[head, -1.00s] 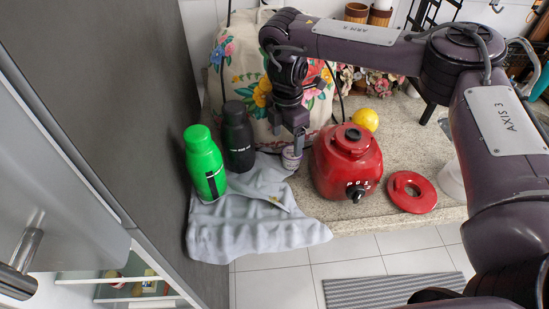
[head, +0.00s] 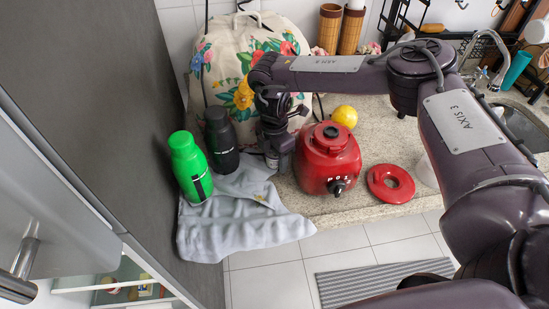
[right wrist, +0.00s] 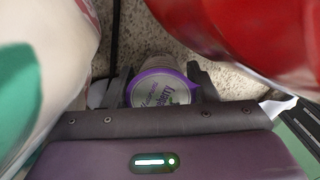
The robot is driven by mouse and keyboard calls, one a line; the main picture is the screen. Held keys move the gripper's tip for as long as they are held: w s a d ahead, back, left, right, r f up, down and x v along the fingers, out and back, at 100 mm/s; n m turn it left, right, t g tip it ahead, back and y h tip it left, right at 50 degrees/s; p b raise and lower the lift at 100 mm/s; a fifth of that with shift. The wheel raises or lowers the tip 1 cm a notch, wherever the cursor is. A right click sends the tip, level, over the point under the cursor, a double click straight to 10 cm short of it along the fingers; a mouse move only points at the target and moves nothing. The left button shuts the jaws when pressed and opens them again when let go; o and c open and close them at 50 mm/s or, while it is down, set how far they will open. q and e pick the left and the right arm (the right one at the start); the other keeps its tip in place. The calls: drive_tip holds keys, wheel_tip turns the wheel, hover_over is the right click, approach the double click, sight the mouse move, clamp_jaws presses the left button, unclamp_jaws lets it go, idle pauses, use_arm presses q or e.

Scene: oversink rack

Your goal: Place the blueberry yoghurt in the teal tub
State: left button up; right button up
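The blueberry yoghurt (right wrist: 160,92) is a small cup with a purple-rimmed, printed lid, seen from above in the right wrist view. My right gripper (right wrist: 162,88) has one dark finger on each side of it. I cannot tell whether the fingers press on the cup. In the head view my right gripper (head: 277,163) is low at the counter between the dark bottle and the red blender base, and mostly hides the cup. My left gripper is not in view. No teal tub is clearly recognisable; a teal object (head: 517,70) stands by the sink.
A green bottle (head: 190,168) and a dark bottle (head: 221,142) stand left on a grey cloth (head: 235,225). A floral bag (head: 215,75) is behind. The red blender base (head: 328,160), red lid (head: 391,184) and yellow lemon (head: 345,116) are to the right. The sink (head: 520,122) is far right.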

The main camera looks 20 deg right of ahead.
drive_tip(key=c, duration=0.5)
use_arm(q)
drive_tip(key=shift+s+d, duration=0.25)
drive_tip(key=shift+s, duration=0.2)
use_arm(e)
drive_tip(key=shift+c, duration=0.6)
drive_tip(key=shift+r, duration=0.15)
wheel_tip(320, 180, up, 7)
drive_tip(key=shift+w+f+b, duration=0.1)
drive_tip(key=shift+f+b, duration=0.05)
drive_tip(key=shift+b, duration=0.7)
wheel_tip(320, 180, up, 13)
drive_tip(key=p, duration=0.1)
wheel_tip(320, 180, up, 6)
drive_tip(key=m, duration=2.1)
hover_over(272, 157)
drive_tip(key=s+a, duration=0.1)
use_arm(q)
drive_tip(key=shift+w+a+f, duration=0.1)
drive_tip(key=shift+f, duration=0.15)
use_arm(e)
drive_tip(key=shift+s+a+f, duration=0.15)
drive_tip(key=shift+a+f, duration=0.05)
